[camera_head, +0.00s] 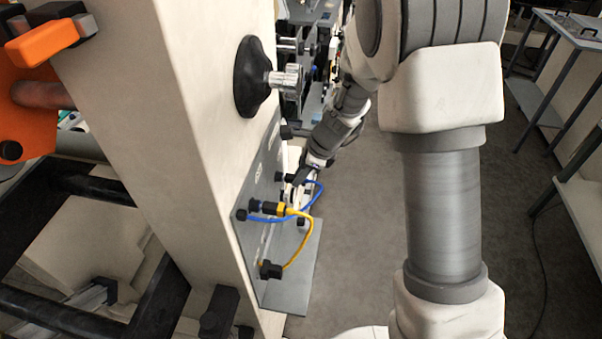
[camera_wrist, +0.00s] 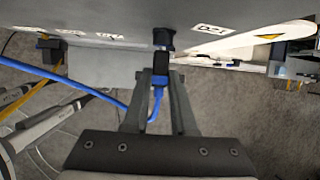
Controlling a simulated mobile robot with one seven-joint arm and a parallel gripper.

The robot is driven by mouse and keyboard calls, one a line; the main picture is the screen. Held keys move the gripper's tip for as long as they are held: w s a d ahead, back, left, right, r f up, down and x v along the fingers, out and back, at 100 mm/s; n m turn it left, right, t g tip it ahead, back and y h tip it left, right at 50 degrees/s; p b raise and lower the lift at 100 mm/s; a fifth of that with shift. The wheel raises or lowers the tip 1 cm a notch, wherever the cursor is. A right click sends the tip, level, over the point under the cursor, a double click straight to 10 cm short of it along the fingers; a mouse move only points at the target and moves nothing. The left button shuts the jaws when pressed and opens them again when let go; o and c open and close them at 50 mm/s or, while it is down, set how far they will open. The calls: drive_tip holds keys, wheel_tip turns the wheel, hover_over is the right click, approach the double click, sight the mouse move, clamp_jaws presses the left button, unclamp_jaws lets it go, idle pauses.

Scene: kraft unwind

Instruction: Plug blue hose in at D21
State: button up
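The blue hose (camera_head: 313,200) loops from the left part of the grey panel (camera_head: 246,232) to my gripper (camera_head: 301,176). In the wrist view, my gripper (camera_wrist: 162,75) has its fingers on both sides of the hose's dark end plug (camera_wrist: 159,78), and the blue hose (camera_wrist: 100,91) bends away left below it. The plug points at a black port (camera_wrist: 163,38) on the panel, in line with it. A partly readable label (camera_wrist: 212,30), starting "D-2", is right of the port.
A yellow hose (camera_head: 305,232) hangs in a loop on the same panel, close to the blue one. A black knob (camera_head: 255,78) sticks out of the pale column (camera_head: 190,100) above. A grey ledge (camera_head: 298,285) juts out below.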

drive_tip(key=o, duration=0.5)
drive_tip(key=shift+r, duration=0.1)
drive_tip(key=v, duration=1.6)
drive_tip(key=s+d+r+n+t+h, duration=0.1)
drive_tip(key=s+d+n, duration=0.1)
drive_tip(key=s+n, duration=0.4)
drive_tip(key=s+d+r+n+t+h+b, duration=0.1)
drive_tip(key=s+d+r+n, duration=0.1)
drive_tip(key=s+n, duration=0.5)
drive_tip(key=s+d+r+n+t+h+b, duration=0.1)
drive_tip(key=s+d+r+n+h, duration=0.1)
drive_tip(key=s+d+n, duration=0.2)
drive_tip(key=shift+s+d+r+n, duration=0.1)
drive_tip(key=shift+s+n, duration=0.6)
drive_tip(key=shift+s, duration=0.45)
drive_tip(key=shift+s+d+r+n, duration=0.1)
drive_tip(key=shift+s+n, duration=0.6)
drive_tip(key=shift+s, duration=0.4)
drive_tip(key=shift+c, duration=0.8)
